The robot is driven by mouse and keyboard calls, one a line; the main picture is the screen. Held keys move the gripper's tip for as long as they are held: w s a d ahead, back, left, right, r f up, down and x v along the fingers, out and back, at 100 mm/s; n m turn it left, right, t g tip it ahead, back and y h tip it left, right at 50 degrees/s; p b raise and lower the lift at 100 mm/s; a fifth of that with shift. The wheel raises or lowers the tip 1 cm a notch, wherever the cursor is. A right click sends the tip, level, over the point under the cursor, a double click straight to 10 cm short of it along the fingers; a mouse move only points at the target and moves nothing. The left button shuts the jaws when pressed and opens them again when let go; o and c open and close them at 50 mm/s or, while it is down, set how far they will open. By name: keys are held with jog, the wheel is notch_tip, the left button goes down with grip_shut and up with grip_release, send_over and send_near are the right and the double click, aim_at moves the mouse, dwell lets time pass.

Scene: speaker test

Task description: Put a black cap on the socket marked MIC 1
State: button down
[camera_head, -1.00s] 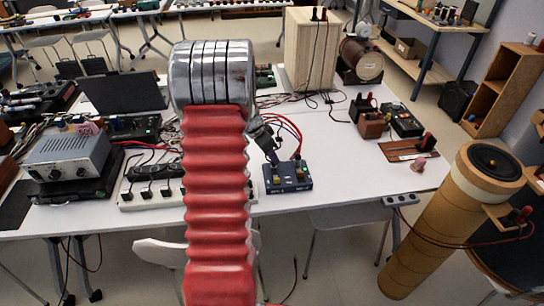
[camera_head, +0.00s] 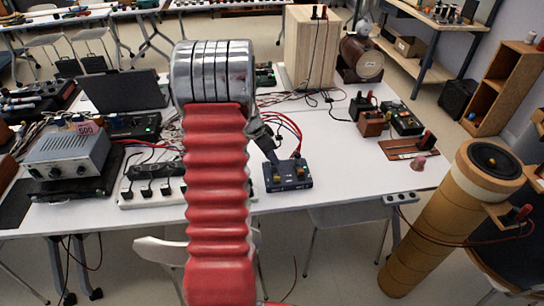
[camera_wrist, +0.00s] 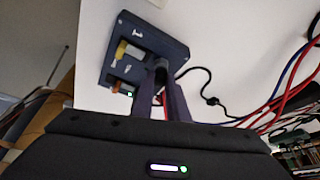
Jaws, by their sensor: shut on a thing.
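A small dark blue box (camera_head: 290,185) with yellow parts on it stands near the front edge of the white table. In the wrist view, the box (camera_wrist: 172,45) shows white labels too small to read, a yellow part (camera_wrist: 122,50) and a green light. My gripper (camera_wrist: 160,72) is at the box's edge in that view, its fingers shut on a small dark thing, mostly hidden between them. I cannot tell whether that thing touches a socket. In the head view my gripper (camera_head: 272,157) is at the back left of the box, partly behind my red arm.
Red and black cables (camera_head: 285,122) run behind the box. A power strip (camera_head: 150,190) and a grey instrument (camera_head: 67,155) stand at the left. A wooden block with black parts (camera_head: 371,124) stands at the right. The table between box and block is clear.

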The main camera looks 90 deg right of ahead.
jog(key=shift+f, duration=0.3)
jog(key=c, duration=1.6)
grip_release()
jog(key=shift+c, duration=0.2)
jog(key=shift+r, duration=0.1)
jog(key=shift+r, duration=3.7)
